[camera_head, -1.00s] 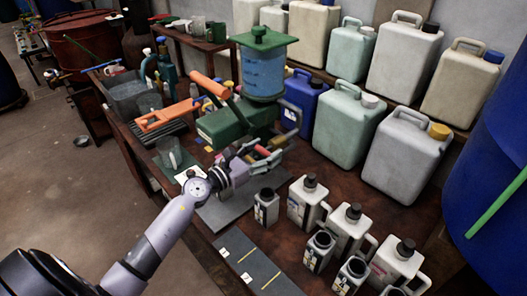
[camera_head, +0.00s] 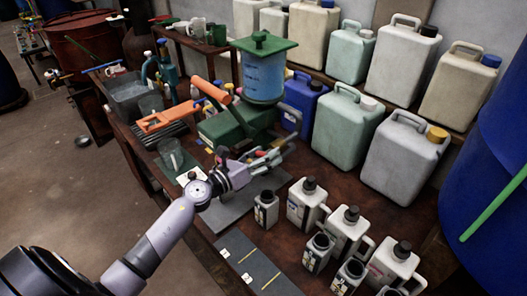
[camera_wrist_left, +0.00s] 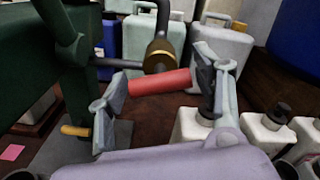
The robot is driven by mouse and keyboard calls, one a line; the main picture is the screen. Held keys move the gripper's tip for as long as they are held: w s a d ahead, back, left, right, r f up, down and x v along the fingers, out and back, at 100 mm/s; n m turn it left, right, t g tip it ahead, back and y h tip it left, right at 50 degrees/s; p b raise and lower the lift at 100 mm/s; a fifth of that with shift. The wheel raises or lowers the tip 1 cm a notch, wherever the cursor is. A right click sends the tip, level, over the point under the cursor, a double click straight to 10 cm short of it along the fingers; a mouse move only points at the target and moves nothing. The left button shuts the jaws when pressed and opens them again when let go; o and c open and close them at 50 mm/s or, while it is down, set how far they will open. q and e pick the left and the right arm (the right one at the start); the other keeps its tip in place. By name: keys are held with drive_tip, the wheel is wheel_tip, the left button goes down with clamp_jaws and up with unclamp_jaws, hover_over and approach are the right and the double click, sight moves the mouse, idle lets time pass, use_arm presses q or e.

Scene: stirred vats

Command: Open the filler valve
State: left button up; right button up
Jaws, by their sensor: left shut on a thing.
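The filler is a green machine (camera_head: 230,122) on the bench with a blue, green-lidded hopper (camera_head: 263,75) and an orange lever (camera_head: 210,88). Its outlet pipe carries a brass valve body (camera_wrist_left: 158,56) with a red handle (camera_wrist_left: 160,82), seen in the left wrist view. My left gripper (camera_head: 270,154) is beside the outlet, below the hopper. My right gripper is out of view.
Several white bottles (camera_head: 306,202) stand at the front right of the bench. Large canisters (camera_head: 347,130) stand behind the filler. A dark numbered mat (camera_head: 250,262) lies at the front with free room on it. A blue drum (camera_head: 490,190) is at the right.

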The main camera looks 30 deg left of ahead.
use_arm(q)
drive_tip(key=n+p, duration=0.2)
drive_tip(key=n, duration=0.4)
drive_tip(key=shift+r+n+p, duration=0.1)
drive_tip(key=shift+n+p, duration=0.2)
drive_tip(key=shift+p, duration=0.05)
drive_tip(key=n+p, duration=0.1)
drive_tip(key=n, duration=0.3)
drive_tip(key=shift+p, duration=0.35)
drive_tip(key=shift+n+p, duration=0.45)
drive_tip(key=shift+n, duration=1.15)
drive_tip(key=o, duration=1.2)
drive_tip(key=shift+c, duration=0.2)
drive_tip(key=shift+s, duration=0.15)
